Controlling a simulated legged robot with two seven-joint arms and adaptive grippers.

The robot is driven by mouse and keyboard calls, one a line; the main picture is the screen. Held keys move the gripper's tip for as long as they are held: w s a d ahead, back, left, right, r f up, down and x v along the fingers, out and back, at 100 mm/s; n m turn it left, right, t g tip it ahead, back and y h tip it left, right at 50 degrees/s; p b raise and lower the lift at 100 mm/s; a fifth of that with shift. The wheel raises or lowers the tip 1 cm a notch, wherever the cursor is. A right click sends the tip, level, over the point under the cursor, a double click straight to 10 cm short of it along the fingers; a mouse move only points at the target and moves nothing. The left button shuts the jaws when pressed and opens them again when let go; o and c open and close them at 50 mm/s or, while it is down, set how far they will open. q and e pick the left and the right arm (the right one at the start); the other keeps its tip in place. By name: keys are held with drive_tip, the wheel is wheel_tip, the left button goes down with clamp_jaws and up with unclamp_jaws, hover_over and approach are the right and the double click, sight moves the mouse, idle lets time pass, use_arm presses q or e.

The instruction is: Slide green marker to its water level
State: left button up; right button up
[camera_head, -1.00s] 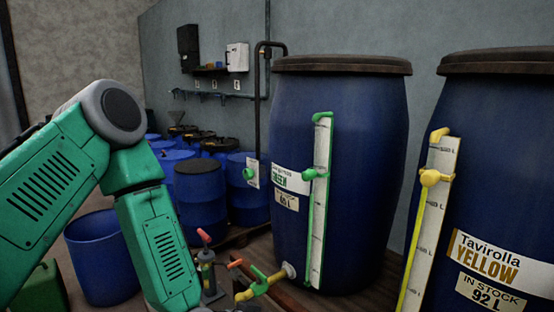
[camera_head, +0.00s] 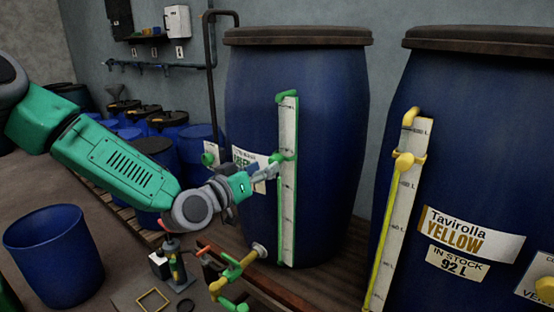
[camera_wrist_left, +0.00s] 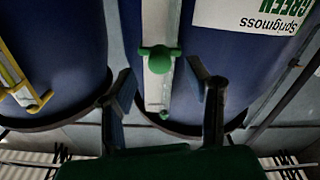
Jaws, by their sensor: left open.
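The green marker (camera_head: 284,157) is a small knobbed slider on the white scale (camera_head: 288,190) with a green-edged gauge, upright on the front of the green vat (camera_head: 335,150). It sits a little above the middle of the scale. My left gripper (camera_head: 268,172) is open just left of the marker and slightly below it, partly covering the vat's label. In the upside-down left wrist view, the marker (camera_wrist_left: 160,52) shows ahead, centred between the two spread fingers (camera_wrist_left: 160,85), with nothing held. The water level is too small to read. My right gripper is not in view.
The yellow vat (camera_head: 480,130) with its own yellow marker (camera_head: 405,161) stands at right. Green and yellow valve pipes (camera_head: 238,268) stick out below the green vat. An open blue tub (camera_head: 55,255) stands at left, with several small drums behind my left arm.

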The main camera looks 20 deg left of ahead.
sight(269, 162)
use_arm(q)
drive_tip(key=x, duration=0.2)
drive_tip(key=d+x, duration=0.1)
drive_tip(key=x, duration=0.2)
drive_tip(key=shift+s+d, duration=0.1)
drive_tip(key=shift+s, duration=0.05)
drive_tip(key=shift+o, duration=0.2)
drive_tip(key=shift+s+r, duration=0.1)
drive_tip(key=shift+r, duration=0.05)
drive_tip(key=c, duration=0.7)
drive_tip(key=shift+a+p, duration=0.3)
drive_tip(key=shift+a, duration=0.2)
clamp_jaws()
drive_tip(key=shift+a, duration=0.35)
drive_tip(key=shift+s+a, duration=0.1)
drive_tip(key=shift+a, duration=0.1)
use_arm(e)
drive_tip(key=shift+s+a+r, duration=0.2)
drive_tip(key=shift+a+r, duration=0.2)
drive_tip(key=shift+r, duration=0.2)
